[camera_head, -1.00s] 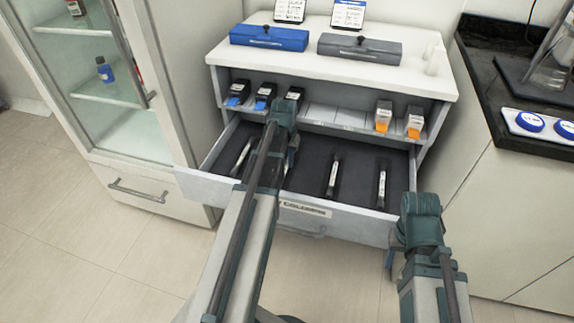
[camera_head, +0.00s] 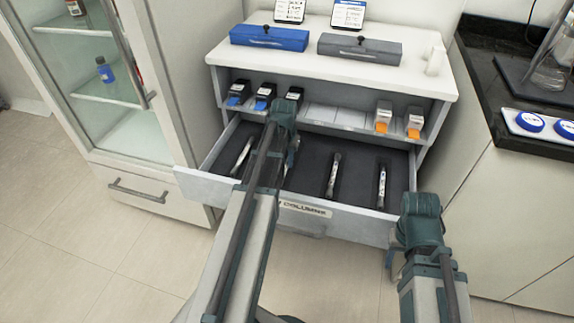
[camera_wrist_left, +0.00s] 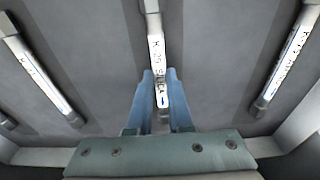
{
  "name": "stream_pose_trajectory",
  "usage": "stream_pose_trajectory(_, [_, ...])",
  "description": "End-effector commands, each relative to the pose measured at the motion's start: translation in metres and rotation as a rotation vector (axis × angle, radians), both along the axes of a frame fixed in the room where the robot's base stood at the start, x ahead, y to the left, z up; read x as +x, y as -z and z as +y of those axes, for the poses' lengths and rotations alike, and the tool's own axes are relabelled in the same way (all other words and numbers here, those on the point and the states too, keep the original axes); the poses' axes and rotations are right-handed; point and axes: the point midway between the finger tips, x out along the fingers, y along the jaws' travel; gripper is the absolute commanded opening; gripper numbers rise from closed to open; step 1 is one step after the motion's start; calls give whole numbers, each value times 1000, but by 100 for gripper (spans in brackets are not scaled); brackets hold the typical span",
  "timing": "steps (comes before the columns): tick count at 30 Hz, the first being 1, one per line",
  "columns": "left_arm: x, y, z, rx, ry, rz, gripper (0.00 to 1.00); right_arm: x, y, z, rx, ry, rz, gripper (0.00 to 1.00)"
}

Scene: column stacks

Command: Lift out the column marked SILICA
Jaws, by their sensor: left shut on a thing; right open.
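The white column marked SILICA (camera_wrist_left: 158,55) lies on the dark drawer floor, running between the two blue fingers of my left gripper (camera_wrist_left: 160,78). The fingers are shut on it. In the head view my left gripper (camera_head: 287,160) reaches down into the open drawer (camera_head: 303,185), and my own arm hides most of that column. Other columns lie apart from it in the wrist view, one on the left (camera_wrist_left: 38,68) and one on the right (camera_wrist_left: 287,60). My right gripper (camera_head: 394,262) is open and low, in front of the drawer's right front corner.
Two more columns lie in the drawer, one near the middle (camera_head: 333,176) and one at the right (camera_head: 381,187). A shelf above holds blue-marked and orange-marked boxes (camera_head: 383,116). A blue case (camera_head: 268,38) and a grey case (camera_head: 358,49) stand on the cabinet top.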

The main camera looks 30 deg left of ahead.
Motion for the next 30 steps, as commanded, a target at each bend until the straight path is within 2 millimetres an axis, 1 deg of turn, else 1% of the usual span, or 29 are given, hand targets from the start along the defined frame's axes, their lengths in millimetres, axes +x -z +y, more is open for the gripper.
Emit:
stream_pose_trajectory(9, [0, 0, 0, 0, 0, 0, 0, 0, 0, 0, 0, 0, 0, 50])
stream_pose_trajectory(14, [0, -6, 0, 0, 0, 0, 0, 0, -6, 0, 1, 0, 0, 50])
stream_pose_trajectory(20, [0, -24, 0, 1, 0, 0, 0, 0, -24, 1, 3, 1, 1, 50])
stream_pose_trajectory(25, [0, -43, 0, 0, 0, 0, 0, -1, -43, 1, 6, 2, 2, 50])
stream_pose_trajectory(26, [6, -37, -9, 1, 5, 0, 0, 0, -36, 1, 6, 2, 2, 50])
stream_pose_trajectory(30, [22, -35, -37, 1, 6, 0, 0, 0, -35, 1, 6, 2, 2, 50])
